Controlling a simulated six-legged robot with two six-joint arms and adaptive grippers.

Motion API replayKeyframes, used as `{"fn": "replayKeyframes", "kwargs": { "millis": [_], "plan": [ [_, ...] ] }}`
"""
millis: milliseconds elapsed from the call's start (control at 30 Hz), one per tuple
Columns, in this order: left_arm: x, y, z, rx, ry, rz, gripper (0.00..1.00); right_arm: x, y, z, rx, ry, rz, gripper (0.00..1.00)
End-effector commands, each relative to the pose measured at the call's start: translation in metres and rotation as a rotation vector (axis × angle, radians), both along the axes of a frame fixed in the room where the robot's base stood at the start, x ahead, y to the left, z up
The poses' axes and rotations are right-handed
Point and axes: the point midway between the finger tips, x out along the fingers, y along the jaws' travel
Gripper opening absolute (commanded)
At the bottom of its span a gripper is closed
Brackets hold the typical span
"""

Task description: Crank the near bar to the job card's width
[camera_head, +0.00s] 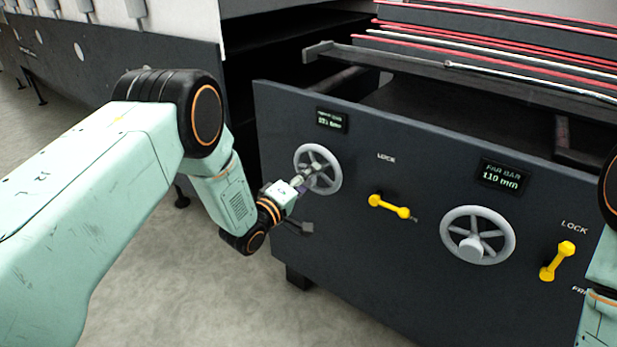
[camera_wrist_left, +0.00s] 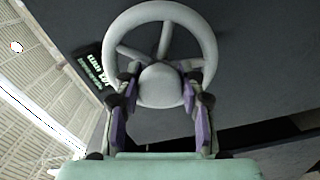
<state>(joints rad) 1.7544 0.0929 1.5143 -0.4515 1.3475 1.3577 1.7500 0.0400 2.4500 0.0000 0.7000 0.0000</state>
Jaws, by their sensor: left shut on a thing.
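The left grey handwheel (camera_head: 318,169) sits on the dark panel below a small display (camera_head: 332,120), whose text is too small to read surely. My left gripper (camera_head: 297,188) is at this wheel. In the left wrist view, the gripper (camera_wrist_left: 160,108) is shut on the wheel's round grey knob (camera_wrist_left: 160,85), with a purple-padded finger on each side. The wheel's rim (camera_wrist_left: 205,35) and spokes show behind the knob. A yellow lock lever (camera_head: 389,206) right of the wheel lies nearly level. No job card is in view. My right gripper is out of view.
A second handwheel (camera_head: 477,234) sits to the right, under a display (camera_head: 503,176) reading "FAR BAR 110 mm". Its yellow lever (camera_head: 557,261) stands steeply tilted. Bare floor (camera_head: 200,300) lies in front.

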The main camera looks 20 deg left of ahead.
Motion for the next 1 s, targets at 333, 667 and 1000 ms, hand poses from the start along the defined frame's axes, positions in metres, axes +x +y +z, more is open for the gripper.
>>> {"fn": "replayKeyframes", "kwargs": {
  "millis": [333, 667, 1000],
  "plan": [
    [-0.0003, 0.0002, -0.0002, -0.106, 0.039, 0.001, 0.00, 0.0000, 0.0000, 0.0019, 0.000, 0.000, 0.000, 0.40],
    [-0.0003, 0.0001, -0.0003, -0.121, 0.045, 0.000, 0.00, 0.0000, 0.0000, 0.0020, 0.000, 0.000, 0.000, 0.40],
    [-0.0003, 0.0001, -0.0002, -0.120, 0.045, 0.000, 0.53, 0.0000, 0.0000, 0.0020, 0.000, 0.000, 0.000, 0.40]
  ]
}}
